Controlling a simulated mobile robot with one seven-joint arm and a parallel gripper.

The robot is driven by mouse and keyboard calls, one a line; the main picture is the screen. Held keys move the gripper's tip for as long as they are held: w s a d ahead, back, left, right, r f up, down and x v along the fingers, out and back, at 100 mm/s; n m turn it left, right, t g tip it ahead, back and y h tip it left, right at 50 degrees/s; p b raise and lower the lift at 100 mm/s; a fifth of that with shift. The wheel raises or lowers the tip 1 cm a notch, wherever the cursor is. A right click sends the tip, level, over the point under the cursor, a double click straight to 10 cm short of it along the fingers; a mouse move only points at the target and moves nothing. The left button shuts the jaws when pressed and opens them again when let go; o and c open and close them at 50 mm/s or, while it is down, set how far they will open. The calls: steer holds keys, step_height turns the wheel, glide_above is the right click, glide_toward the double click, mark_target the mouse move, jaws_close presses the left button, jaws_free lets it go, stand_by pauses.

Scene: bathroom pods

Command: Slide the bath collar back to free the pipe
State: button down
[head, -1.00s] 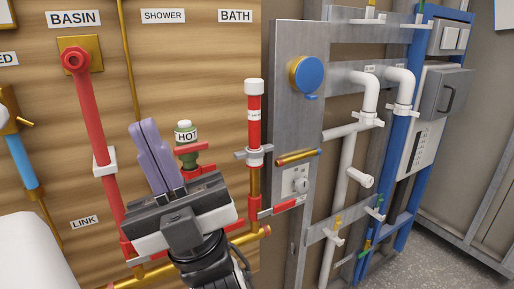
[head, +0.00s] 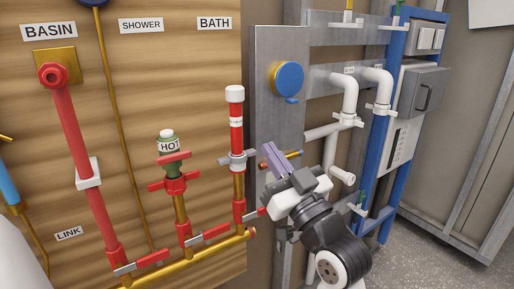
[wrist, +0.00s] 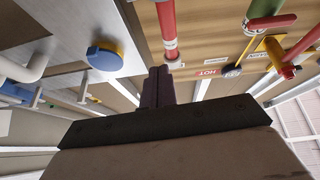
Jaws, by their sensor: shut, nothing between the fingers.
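Under the BATH sign in the head view, the bath pipe (head: 237,139) stands upright, red with a white cap, a white band and brass below. The grey bath collar (head: 237,160) sits around it below the red upper part, with a small arm to each side. My gripper (head: 268,154), with purple fingers shut and empty, is to the right of the collar, at about its height; I cannot tell whether they touch. In the wrist view the shut fingers (wrist: 158,84) point toward a red pipe with a white band (wrist: 170,45); the collar is not clearly seen there.
A short copper pipe (head: 293,154) lies partly behind my gripper. The green HOT valve (head: 168,143) and red basin pipe (head: 72,125) stand to the left. A blue round knob (head: 287,79) is on the metal post. A brass pipe (head: 190,260) runs along the bottom.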

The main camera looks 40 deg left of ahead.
step_height(320, 180, down, 2)
steer(key=w+d+g+h, duration=0.1)
steer(key=d, duration=0.1)
step_height(320, 180, up, 3)
steer(key=p, duration=0.4)
glide_above(253, 155)
steer(key=d, duration=0.1)
steer(key=shift+s+d+f, duration=0.15)
steer(key=shift+d+f, duration=0.05)
steer(key=shift+f, duration=0.8)
steer(key=shift+s+d+f, duration=0.15)
steer(key=shift+f, duration=0.85)
step_height(253, 155, down, 2)
steer(key=b, duration=0.2)
steer(key=shift+b, duration=0.35)
